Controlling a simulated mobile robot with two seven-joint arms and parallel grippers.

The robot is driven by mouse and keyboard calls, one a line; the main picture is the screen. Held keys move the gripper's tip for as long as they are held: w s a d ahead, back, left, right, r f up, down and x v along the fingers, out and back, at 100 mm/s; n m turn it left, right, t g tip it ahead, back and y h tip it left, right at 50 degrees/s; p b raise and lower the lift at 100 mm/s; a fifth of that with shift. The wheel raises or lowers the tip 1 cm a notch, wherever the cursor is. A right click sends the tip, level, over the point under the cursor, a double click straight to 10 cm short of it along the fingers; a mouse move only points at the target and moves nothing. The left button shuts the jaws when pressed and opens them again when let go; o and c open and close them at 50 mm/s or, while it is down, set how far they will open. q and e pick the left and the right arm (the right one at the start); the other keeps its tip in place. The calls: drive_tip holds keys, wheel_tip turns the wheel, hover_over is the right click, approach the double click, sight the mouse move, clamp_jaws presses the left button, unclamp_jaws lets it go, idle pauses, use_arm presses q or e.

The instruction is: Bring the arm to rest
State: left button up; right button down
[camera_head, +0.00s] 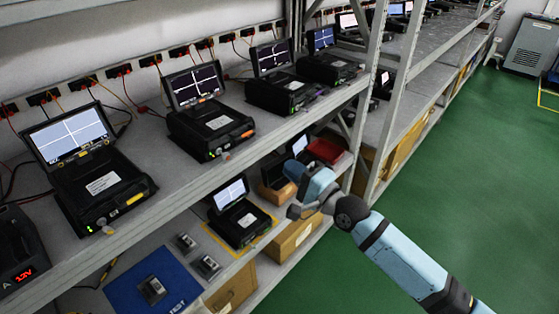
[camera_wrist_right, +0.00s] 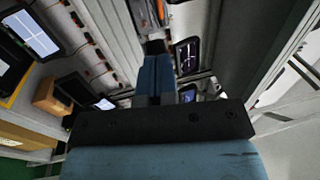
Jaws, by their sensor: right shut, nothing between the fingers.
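My right arm (camera_head: 405,257) comes in from the lower right, with pale blue links and dark joints. My right gripper (camera_head: 293,169) is in front of the lower shelf, near the rack's front edge. In the right wrist view its fingers (camera_wrist_right: 155,50) lie together, shut with nothing between them. My left gripper is not in view.
A grey metal rack holds several black test units with screens, such as one on the upper shelf (camera_head: 209,127). A smaller unit (camera_head: 240,220) sits on the lower shelf, left of a cardboard box (camera_head: 293,240). A blue mat (camera_head: 126,295) lies further left. The green floor (camera_head: 470,170) at right is clear.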

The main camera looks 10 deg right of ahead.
drive_tip(key=s+d+f+n+g+h+p, duration=0.2)
drive_tip(key=s+f+n, duration=0.4)
drive_tip(key=s+f, duration=0.5)
drive_tip(key=s+d+f+n+g+h+p, duration=0.3)
drive_tip(key=s+f+n+h, duration=0.3)
drive_tip(key=s+f, duration=0.6)
drive_tip(key=s+d+n, duration=0.1)
drive_tip(key=s, duration=0.4)
drive_tip(key=shift+s+d+n+h+p, duration=0.2)
drive_tip(key=shift+n+h+p, duration=0.1)
drive_tip(key=shift+h, duration=0.1)
